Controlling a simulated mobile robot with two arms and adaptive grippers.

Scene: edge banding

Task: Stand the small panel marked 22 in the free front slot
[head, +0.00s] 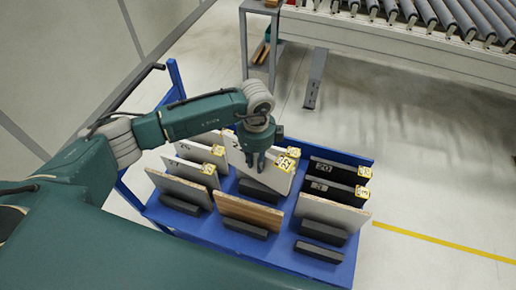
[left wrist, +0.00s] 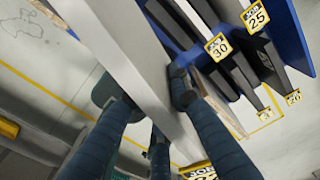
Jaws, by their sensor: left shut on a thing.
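My left gripper (head: 257,158) is shut on a pale panel (head: 240,152) above the middle column of the blue cart. In the left wrist view its fingers (left wrist: 150,92) lie on both sides of this panel (left wrist: 130,60). A yellow label (left wrist: 200,171) at its edge is cut off at the bottom, so I cannot read its number fully. At the cart's front right corner, a dark slot block (head: 318,252) stands with no panel in it. My right gripper is not in view.
The blue cart (head: 215,243) holds several panels in rows. A pale panel (head: 332,213) stands just behind the bare block, and a wooden-faced panel (head: 248,212) stands front middle. Dark panels (head: 335,172) stand at right. A roller conveyor (head: 430,45) is behind; floor at right is clear.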

